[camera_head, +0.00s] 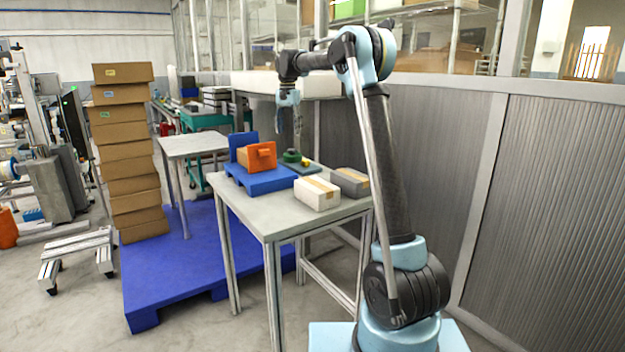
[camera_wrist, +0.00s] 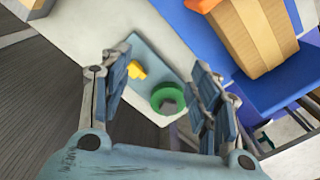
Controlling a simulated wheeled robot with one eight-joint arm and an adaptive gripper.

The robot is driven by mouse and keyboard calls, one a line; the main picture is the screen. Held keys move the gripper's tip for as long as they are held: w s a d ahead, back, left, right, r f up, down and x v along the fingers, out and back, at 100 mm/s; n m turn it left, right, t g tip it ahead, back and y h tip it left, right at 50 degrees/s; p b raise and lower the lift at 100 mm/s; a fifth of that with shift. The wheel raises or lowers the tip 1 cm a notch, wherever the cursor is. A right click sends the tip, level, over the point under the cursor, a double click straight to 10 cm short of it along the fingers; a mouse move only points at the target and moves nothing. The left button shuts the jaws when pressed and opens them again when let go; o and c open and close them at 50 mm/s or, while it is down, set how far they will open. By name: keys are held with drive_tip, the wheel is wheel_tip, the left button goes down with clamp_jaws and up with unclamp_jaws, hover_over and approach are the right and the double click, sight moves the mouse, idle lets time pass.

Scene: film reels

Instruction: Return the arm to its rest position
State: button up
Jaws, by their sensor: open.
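My gripper (camera_head: 297,130) hangs from my raised, bent arm above the back of the grey table (camera_head: 262,218). In the wrist view its two fingers are spread, and nothing is held between the fingertips (camera_wrist: 160,70). Below it on the table is a flat blue-grey plate (camera_head: 306,170), also seen in the wrist view (camera_wrist: 146,48). A green round piece (camera_wrist: 160,92) with a dark centre and a small yellow piece (camera_wrist: 137,70) lie on or at this plate. In the head view the green piece (camera_head: 291,156) sits just under the fingers, apart from them.
A blue pallet (camera_head: 262,181) carries an orange-fronted carton (camera_head: 258,157). A white taped box (camera_head: 317,194) and a grey box (camera_head: 351,182) stand at the table's right. A corrugated partition (camera_head: 540,190) stands behind my arm. Stacked cartons (camera_head: 130,166) stand left on a large blue platform (camera_head: 165,275).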

drive_tip(key=s+d+f+n+t, duration=0.1)
drive_tip(key=s+d, duration=0.9)
drive_tip(key=s, duration=0.3)
drive_tip(key=s+d+f+n, duration=0.1)
drive_tip(key=s+d, duration=0.9)
drive_tip(key=s, duration=0.2)
drive_tip(key=s+d+f+n, duration=0.1)
drive_tip(key=s+d+f, duration=0.2)
drive_tip(key=s+f, duration=0.4)
drive_tip(key=s+d+f, duration=0.2)
drive_tip(key=s+f, duration=0.6)
drive_tip(key=s, duration=0.3)
drive_tip(key=s+d+f+n+t, duration=0.1)
drive_tip(key=s+d+f, duration=0.2)
drive_tip(key=s+f, duration=0.4)
drive_tip(key=shift+s+d+f+n, duration=0.3)
drive_tip(key=shift+s+d+f, duration=0.1)
drive_tip(key=shift+s, duration=0.8)
drive_tip(key=shift+w+f, duration=0.2)
drive_tip(key=shift+w, duration=0.25)
